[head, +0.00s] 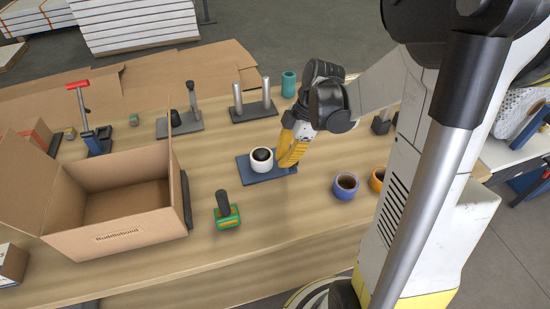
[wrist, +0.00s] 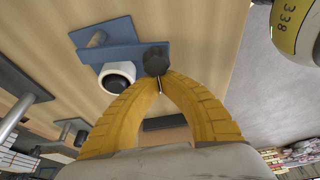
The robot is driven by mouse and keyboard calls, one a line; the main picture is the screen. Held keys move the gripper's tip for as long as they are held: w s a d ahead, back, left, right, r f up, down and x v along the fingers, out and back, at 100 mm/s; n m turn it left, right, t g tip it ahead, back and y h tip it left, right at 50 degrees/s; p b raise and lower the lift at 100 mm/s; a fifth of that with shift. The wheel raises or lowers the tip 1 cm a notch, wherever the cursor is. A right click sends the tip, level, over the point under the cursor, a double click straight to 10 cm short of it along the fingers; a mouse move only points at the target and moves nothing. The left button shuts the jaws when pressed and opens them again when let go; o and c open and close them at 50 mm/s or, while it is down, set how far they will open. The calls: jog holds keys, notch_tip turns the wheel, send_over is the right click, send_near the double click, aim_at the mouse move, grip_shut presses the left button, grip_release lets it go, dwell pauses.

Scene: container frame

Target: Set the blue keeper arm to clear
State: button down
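A blue plate (head: 247,172) lies on the wooden table with a white round piece with a dark top (head: 261,160) on it. In the wrist view a blue strip (wrist: 125,51) runs beside the white piece (wrist: 117,77) and ends by a dark knob (wrist: 154,60); it looks like the blue keeper arm, but I cannot be sure. My yellow gripper (head: 284,164) is at the plate's right end. Its fingertips (wrist: 160,80) meet right at the knob; contact is unclear.
An open cardboard box (head: 120,230) stands at left. A green block with a dark post (head: 226,215) is in front. A blue cup (head: 345,187) and a yellow cup (head: 377,180) stand at right. A plate with two posts (head: 252,112) and a teal cup (head: 288,84) are behind.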

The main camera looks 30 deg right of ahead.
jog(key=shift+s+d, duration=0.35)
jog(key=shift+d, duration=0.25)
dwell(0.3)
notch_tip(320, 180, up, 10)
jog(key=p, duration=0.4)
jog(key=shift+a+f, duration=0.25)
jog(key=shift+a, duration=0.1)
jog(key=shift+a, duration=0.1)
